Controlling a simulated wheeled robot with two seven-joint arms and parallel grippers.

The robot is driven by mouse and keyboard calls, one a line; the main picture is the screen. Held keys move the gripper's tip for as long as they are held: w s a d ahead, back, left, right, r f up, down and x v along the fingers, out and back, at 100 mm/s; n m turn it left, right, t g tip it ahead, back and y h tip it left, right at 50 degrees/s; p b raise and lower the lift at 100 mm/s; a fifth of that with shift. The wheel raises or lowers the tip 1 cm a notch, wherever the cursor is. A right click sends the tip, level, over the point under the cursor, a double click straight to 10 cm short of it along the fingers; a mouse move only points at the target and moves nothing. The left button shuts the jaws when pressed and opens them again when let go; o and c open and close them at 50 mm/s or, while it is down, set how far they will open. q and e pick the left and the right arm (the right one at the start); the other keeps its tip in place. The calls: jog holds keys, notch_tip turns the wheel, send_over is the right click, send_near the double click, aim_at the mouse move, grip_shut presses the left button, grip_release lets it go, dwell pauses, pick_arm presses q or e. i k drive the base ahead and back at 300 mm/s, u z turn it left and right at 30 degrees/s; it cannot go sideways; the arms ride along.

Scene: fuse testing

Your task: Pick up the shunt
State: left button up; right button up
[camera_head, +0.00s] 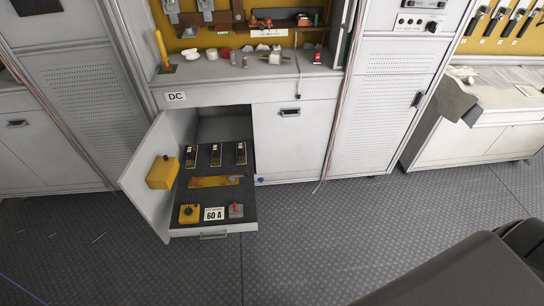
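An open drawer (243,216) slides out of the cabinet marked DC, near the middle left. Three dark upright pieces with pale labels stand in a row at its back: a left one (191,157), a middle one (216,155) and a right one (240,153). A flat yellow, brass-like piece (203,182) lies across the drawer in front of them. Which of these is the shunt I cannot tell for sure. Neither gripper is in view.
The cabinet door (146,200) stands open left of the drawer, with a yellow box (162,172) on it. Small parts lie on the worktop (220,92) above. The floor (300,240) before the drawer is clear. A white bench (455,148) stands right.

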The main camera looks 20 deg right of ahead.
aim_at(241, 159)
jog(key=z, duration=0.2)
jog(key=k, duration=0.3)
jog(key=z, duration=1.3)
jog(key=i, duration=0.85)
jog(key=z, duration=0.6)
jog(key=i, duration=1.1)
jog(key=u, duration=0.75)
jog(key=i, duration=0.65)
jog(key=u, duration=1.05)
jog(key=i, duration=0.35)
jog(key=u, duration=0.35)
